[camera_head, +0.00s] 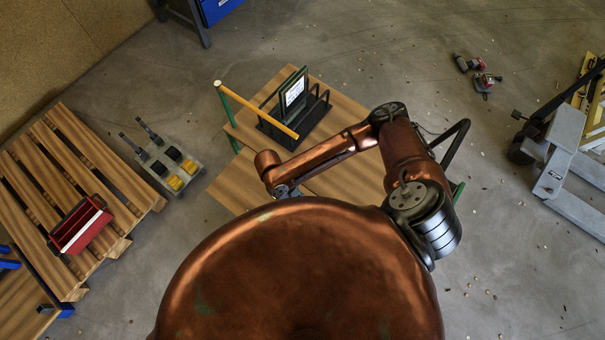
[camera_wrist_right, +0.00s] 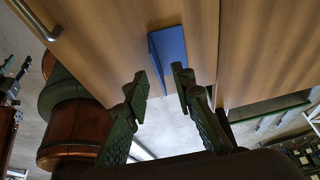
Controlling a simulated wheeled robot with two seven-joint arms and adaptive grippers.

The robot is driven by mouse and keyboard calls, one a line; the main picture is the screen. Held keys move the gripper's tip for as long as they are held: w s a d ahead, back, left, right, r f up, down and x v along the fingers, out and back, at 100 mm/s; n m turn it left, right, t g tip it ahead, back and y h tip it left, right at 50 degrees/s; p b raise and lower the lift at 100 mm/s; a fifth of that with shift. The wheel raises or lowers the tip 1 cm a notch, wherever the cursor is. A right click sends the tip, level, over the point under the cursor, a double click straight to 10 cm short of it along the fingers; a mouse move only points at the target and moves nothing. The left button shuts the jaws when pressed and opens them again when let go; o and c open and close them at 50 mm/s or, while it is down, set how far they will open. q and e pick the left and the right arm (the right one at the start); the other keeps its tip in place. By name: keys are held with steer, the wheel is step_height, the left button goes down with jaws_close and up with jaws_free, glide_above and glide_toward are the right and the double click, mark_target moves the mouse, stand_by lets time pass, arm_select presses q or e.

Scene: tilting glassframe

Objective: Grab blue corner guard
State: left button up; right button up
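The blue corner guard (camera_wrist_right: 170,48) shows in the right wrist view, against a wooden surface, just beyond my right fingertips. My right gripper (camera_wrist_right: 162,88) is open, with one dark green finger on each side and an empty gap between them. The guard's lower end lies close to the right fingertip; I cannot tell whether they touch. In the head view my right arm reaches over the wooden workbench (camera_head: 343,107), and its gripper is hidden there. I cannot make out the guard in the head view. My left gripper is in neither view.
On the bench stand a black rack with a glass frame (camera_head: 293,91) and a yellow bar (camera_head: 258,109). At left are a pallet (camera_head: 60,150) with a red bin (camera_head: 80,226), and a grey tray (camera_head: 165,166) of parts. A pallet jack (camera_head: 556,160) stands far right.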

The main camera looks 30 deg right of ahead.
mark_target(303, 215)
steer(key=x, duration=0.3)
steer(key=shift+s, duration=0.4)
steer(key=shift+x, duration=1.05)
steer(key=shift+s+f, duration=0.1)
steer(key=shift+f, duration=0.15)
steer(key=shift+c, duration=0.2)
steer(key=c, duration=0.3)
jaws_close()
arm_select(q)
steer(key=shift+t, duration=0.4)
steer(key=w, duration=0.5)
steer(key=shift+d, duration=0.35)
